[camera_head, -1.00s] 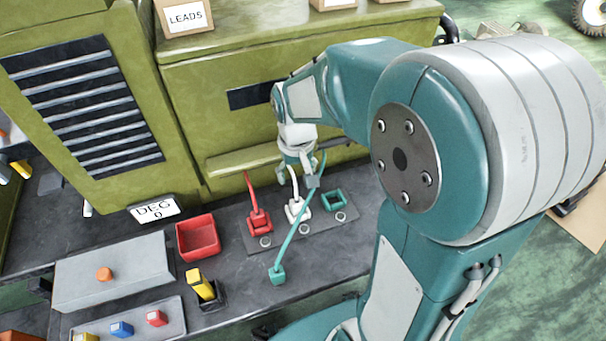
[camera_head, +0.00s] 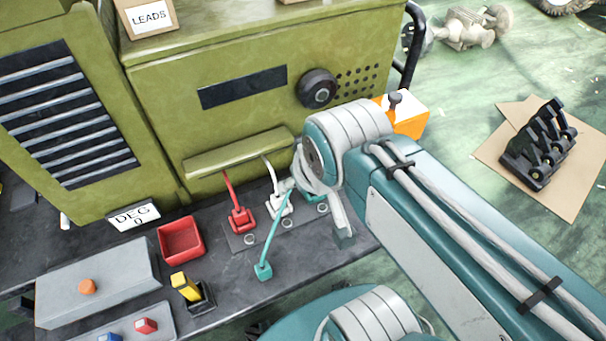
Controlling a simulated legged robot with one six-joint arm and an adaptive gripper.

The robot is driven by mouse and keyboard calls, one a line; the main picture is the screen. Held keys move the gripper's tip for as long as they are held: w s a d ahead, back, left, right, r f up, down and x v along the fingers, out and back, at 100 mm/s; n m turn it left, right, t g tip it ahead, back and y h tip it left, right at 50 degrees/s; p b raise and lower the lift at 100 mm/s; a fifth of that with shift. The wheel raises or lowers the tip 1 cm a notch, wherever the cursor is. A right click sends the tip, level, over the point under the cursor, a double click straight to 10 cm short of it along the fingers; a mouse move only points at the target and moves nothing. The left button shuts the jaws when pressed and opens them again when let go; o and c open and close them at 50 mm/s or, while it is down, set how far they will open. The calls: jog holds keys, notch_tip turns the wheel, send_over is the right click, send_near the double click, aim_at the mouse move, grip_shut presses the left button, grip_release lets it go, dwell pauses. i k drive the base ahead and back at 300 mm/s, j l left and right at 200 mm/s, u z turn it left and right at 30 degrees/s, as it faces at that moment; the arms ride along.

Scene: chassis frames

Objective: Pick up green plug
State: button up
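The green plug (camera_head: 263,270) is a small teal block at the front of the dark bench, with a teal cable rising from it up and to the right. My gripper (camera_head: 315,212) hangs above the bench, up and to the right of the plug and apart from it. One pale finger with a dark tip points down. The other finger is partly hidden near the cable's upper part, and the two look spread, with nothing seen held. A teal socket (camera_head: 316,200) is partly hidden behind my gripper.
A red plug (camera_head: 241,220) and a white plug (camera_head: 279,206) with cables sit on a grey plate left of my gripper. A red bin (camera_head: 181,240), yellow-topped block (camera_head: 186,287) and grey box (camera_head: 95,285) stand left. The olive cabinet (camera_head: 230,130) rises behind.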

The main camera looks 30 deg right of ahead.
aim_at(264, 274)
jog(key=u, duration=0.75)
jog(key=k+j+u, duration=0.2)
jog(key=k+u, duration=0.2)
